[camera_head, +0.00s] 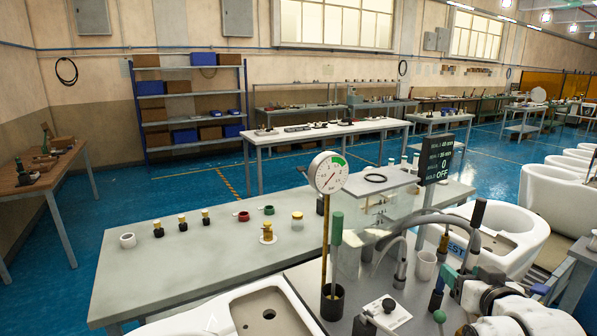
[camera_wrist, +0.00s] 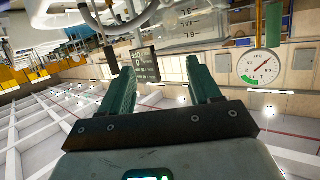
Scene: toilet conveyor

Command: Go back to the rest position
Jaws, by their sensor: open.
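My gripper (camera_wrist: 162,64) shows in the wrist view with its two dark green fingers spread apart. Nothing is between the fingers. The wrist view is turned over, with shelving and the ceiling side of the room swapped about. In the head view my white and grey arm fills the lower right corner, close to the test bench; the fingers are hard to make out there.
A dial gauge (camera_head: 328,172) on a rod stands near the arm, beside a green-handled tool (camera_head: 337,228). A white cup (camera_head: 426,265), hoses and a dark display (camera_head: 437,158) are close by. A long grey table (camera_head: 200,262) with small parts lies beyond. White toilets (camera_head: 560,197) stand at right.

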